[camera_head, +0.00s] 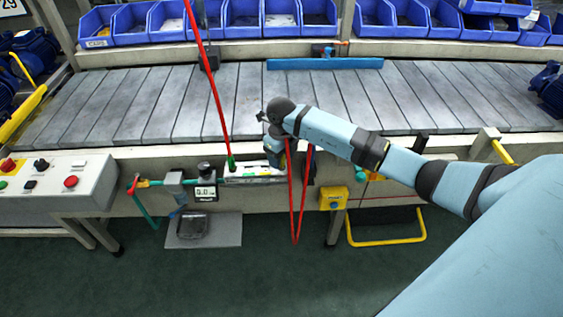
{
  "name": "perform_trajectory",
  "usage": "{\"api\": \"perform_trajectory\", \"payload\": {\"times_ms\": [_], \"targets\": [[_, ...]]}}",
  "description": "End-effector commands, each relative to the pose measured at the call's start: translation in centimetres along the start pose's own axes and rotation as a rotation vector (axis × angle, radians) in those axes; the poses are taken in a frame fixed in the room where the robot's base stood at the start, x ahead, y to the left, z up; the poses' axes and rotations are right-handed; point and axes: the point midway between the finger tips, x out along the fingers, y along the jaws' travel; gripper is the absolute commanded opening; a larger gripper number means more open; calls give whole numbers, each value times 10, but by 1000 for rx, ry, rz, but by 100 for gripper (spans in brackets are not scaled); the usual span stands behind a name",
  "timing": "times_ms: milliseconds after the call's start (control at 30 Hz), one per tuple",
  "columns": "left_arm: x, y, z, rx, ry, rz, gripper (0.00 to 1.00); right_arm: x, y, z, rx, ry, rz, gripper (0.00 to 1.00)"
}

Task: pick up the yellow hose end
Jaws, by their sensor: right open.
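I cannot clearly make out the yellow hose end. A small yellow patch (290,144) shows beside a blue fitting (273,152) just below my right gripper, but it is too small to identify. A red hose (295,205) hangs in a narrow loop below that spot, in front of the line. My right gripper (262,116) is open over the front edge of the slatted conveyor, above the blue fitting. Its fingers look small and dark and are partly hidden by the wrist. I see nothing between them. My left gripper is out of view.
The slatted conveyor (160,95) runs across the view, with blue bins (170,20) behind. A taut red line (215,85) crosses it. A control panel (55,185) stands left, a gauge (205,190) centre-left. A yellow box (333,198) and yellow bar (385,243) are right of the hose.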

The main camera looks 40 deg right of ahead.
Motion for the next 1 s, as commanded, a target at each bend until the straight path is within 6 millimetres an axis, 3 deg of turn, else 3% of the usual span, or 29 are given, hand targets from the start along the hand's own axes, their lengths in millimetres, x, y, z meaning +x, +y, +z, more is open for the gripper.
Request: {"api": "perform_trajectory", "payload": {"times_ms": [133, 367, 400, 633, 1000], "targets": [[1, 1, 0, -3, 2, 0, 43, 23, 0, -1, 1, 1, 2, 54], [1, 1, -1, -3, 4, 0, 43, 26, 0, 0, 0, -1, 0, 54], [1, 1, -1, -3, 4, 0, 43, 26, 0, 0, 0, -1, 0, 52], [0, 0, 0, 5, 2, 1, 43, 26, 0, 0, 0, -1, 0, 0], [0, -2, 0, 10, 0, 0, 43, 22, -1, 0, 0, -2, 0, 0]]}}
